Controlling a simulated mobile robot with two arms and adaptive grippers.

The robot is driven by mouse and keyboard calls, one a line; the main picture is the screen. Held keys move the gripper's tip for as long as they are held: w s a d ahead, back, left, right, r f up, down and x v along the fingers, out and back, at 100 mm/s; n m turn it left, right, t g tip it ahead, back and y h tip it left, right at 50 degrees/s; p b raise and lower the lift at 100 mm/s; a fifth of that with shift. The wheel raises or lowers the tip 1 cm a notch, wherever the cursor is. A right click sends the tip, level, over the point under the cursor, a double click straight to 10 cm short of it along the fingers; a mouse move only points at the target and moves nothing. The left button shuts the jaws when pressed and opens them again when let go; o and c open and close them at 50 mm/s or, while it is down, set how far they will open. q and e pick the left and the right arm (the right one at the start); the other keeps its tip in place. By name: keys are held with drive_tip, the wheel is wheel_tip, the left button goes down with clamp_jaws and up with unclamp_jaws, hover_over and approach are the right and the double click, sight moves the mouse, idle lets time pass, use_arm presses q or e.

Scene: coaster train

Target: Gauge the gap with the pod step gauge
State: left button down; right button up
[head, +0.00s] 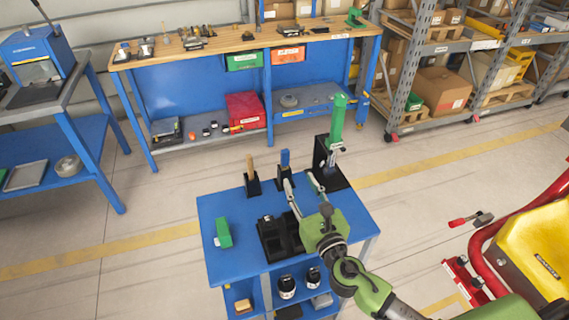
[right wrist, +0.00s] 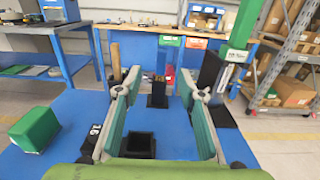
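I cannot tell for certain which tool is the pod step gauge. On the blue cart top (head: 215,265) a tan-handled tool (head: 250,166) and a blue-handled tool (head: 285,158) stand upright in small black holders. A taller tool with a green upper part (head: 337,122) stands in a black block (head: 325,165) at the back right. My right gripper (head: 301,182) is open and empty over the cart. In the right wrist view its fingers (right wrist: 160,75) spread either side of a small black holder (right wrist: 157,98), which is farther off. My left gripper is not in view.
A green block (head: 223,233) lies on the cart's left, beside a black open-topped fixture (head: 280,236). A yellow seat (head: 535,245) with red tubes (head: 490,235) is at right. A workbench (head: 240,42) and shelving (head: 440,60) stand behind. Floor is clear left of the cart.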

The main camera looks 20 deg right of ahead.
approach(286, 157)
drive_tip(key=w, duration=0.2)
drive_tip(key=w+r+p, duration=0.1)
drive_tip(key=w, duration=0.1)
drive_tip(key=shift+w+a+r, duration=0.15)
drive_tip(key=shift+a, duration=0.05)
drive_tip(key=shift+w+d+f, duration=0.1)
drive_tip(key=shift+w+f, duration=0.15)
drive_tip(key=shift+w, duration=0.7)
drive_tip(key=shift+w+a+f, duration=0.1)
drive_tip(key=shift+w+f, duration=0.1)
drive_tip(key=shift+w, duration=0.7)
drive_tip(key=shift+w+d+f, duration=0.1)
drive_tip(key=shift+w+f, duration=0.15)
drive_tip(key=shift+w, duration=0.7)
drive_tip(key=shift+r, duration=0.1)
clamp_jaws()
